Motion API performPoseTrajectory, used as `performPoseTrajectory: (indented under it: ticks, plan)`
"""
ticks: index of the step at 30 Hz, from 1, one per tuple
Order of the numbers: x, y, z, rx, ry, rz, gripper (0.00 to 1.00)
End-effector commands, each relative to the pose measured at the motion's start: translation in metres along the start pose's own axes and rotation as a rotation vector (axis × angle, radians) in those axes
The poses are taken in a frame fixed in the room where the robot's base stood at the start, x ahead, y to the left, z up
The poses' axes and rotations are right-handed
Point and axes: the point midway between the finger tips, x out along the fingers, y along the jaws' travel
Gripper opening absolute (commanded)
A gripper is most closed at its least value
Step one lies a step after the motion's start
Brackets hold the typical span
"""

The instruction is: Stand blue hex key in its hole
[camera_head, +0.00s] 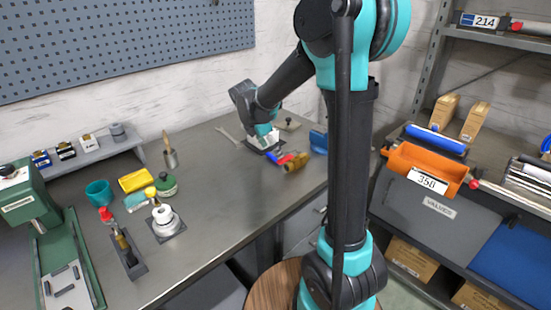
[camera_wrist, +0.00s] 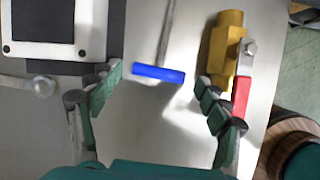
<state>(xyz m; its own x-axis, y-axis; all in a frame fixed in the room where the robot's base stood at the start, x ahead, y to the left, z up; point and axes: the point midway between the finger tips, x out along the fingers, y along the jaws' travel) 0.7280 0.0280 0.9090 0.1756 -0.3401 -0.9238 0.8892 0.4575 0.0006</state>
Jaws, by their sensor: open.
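The blue hex key (camera_wrist: 158,74) shows in the wrist view as a blue crossbar handle with a thin grey shaft running up the picture. It appears to lie on the grey bench. In the head view its blue handle (camera_head: 272,158) is just below my gripper (camera_head: 267,141). In the wrist view my gripper (camera_wrist: 159,80) is open, with a green-padded finger on each side of the blue handle and gaps at both ends. I cannot make out the hole for the key in either view.
A brass valve (camera_wrist: 225,50) with a red lever (camera_wrist: 241,95) lies close to the right finger. A white-framed dark plate (camera_wrist: 55,28) and a wrench (camera_wrist: 35,84) lie to the left. A blue box (camera_head: 318,141) stands nearby. The bench middle (camera_head: 222,190) is clear.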

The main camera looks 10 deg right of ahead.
Motion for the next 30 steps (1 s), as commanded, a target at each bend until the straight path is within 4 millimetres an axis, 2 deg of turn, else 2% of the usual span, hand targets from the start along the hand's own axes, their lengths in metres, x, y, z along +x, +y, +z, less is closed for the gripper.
performPoseTrajectory:
  ticks: [3,6,14,24,30]
  plan:
    - [0.017,0.000,0.001,0.000,0.000,0.000,0.76]
    - [0.025,-0.001,0.001,0.000,0.000,0.000,0.76]
    - [0.027,-0.001,0.001,0.000,0.000,0.000,0.76]
    - [0.027,-0.001,0.001,-0.001,0.000,0.000,0.36]
    - [0.027,-0.001,0.001,-0.001,0.000,0.000,0.36]
